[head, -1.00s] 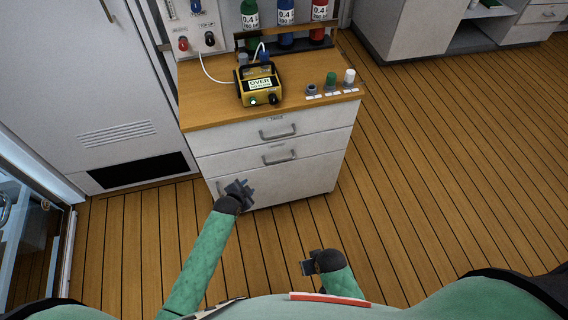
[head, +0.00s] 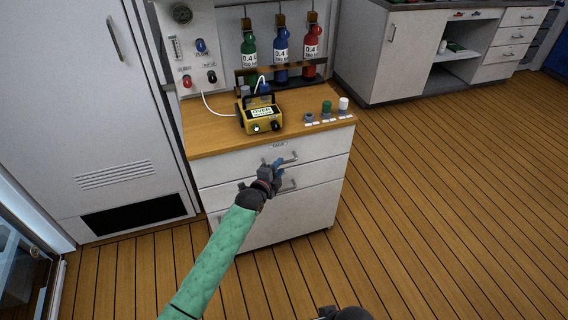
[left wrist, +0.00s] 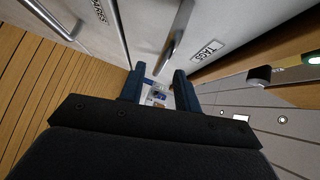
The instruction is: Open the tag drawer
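The tag drawer (head: 235,163) is the top drawer of the white cabinet and looks shut. Its small label (head: 278,145) reads TAGS in the left wrist view (left wrist: 208,50). Its metal bar handle (head: 287,159) also shows in the left wrist view (left wrist: 175,42). My left gripper (head: 277,166) is in front of the drawer, close by this handle. In the left wrist view, its two fingers (left wrist: 158,88) are apart with nothing held, and the handle's near end lies ahead of the gap. I cannot tell whether they touch it. My right gripper (head: 345,313) barely shows at the bottom edge.
A second drawer with its own handle (head: 289,185) sits just below. On the wooden top (head: 215,133) stand a yellow device (head: 260,117), several small knobs or caps and a rack of bottles. A tall white locker (head: 75,110) is at left. The wooden floor at right is clear.

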